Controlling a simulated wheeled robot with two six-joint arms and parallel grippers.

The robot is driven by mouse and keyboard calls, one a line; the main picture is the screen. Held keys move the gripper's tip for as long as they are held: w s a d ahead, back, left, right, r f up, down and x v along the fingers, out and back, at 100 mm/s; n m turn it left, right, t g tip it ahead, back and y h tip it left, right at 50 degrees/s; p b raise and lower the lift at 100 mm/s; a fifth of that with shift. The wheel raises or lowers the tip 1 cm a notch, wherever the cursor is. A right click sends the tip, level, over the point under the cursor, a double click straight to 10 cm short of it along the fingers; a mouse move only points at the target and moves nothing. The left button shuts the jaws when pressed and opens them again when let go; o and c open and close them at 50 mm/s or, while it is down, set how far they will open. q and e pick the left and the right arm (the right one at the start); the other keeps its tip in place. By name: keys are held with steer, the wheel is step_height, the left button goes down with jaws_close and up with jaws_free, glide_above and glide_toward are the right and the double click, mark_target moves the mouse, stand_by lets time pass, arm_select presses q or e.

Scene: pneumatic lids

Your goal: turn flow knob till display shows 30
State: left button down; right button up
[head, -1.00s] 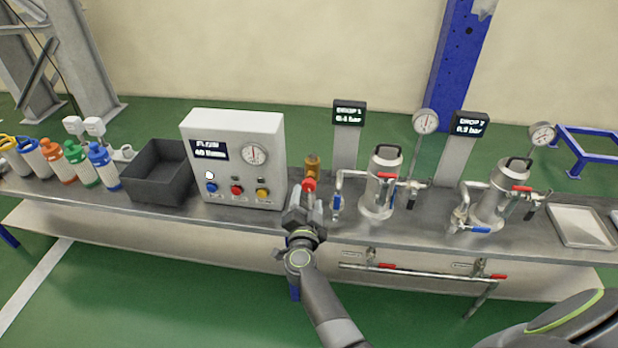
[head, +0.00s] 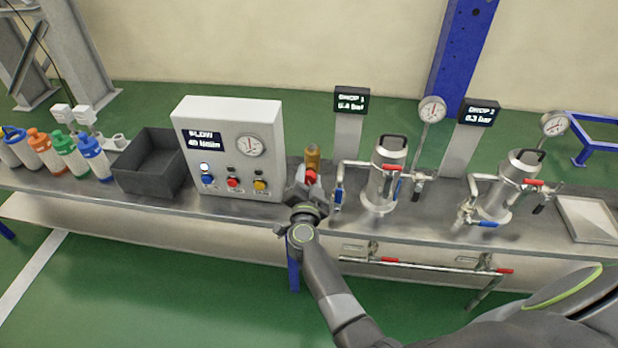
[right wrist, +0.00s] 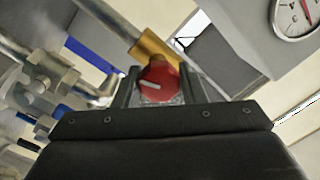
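The red flow knob (right wrist: 158,84) with a white pointer mark sits on a brass valve body (right wrist: 156,47) in the right wrist view. In the head view the knob (head: 311,176) shows just beyond my right gripper (head: 307,192), which partly hides it. The fingers of my right gripper (right wrist: 160,88) lie close against both sides of the knob and appear shut on it. The flow display (head: 203,140) on the white control box appears to read 40, though its text is small. My left gripper is not in view.
The white control box (head: 226,113) has a dial and coloured buttons, left of the knob. A steel vessel (head: 386,180) with valves stands close on the right, with another vessel (head: 512,187) beyond it. A dark bin (head: 150,165) and several bottles stand at the left.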

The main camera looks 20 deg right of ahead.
steer(key=c, duration=0.3)
steer(key=shift+c, duration=0.2)
steer(key=shift+m, duration=1)
steer(key=m, duration=0.2)
steer(key=shift+f+m, duration=0.15)
steer(key=shift+m, duration=0.15)
steer(key=shift+m+h+b, duration=0.3)
steer(key=shift+m, duration=1.9)
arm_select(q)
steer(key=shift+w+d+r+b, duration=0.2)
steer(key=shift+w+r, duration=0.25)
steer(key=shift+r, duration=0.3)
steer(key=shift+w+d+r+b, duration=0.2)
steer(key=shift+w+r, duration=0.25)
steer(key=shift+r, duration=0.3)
arm_select(e)
steer(key=shift+m, duration=0.6)
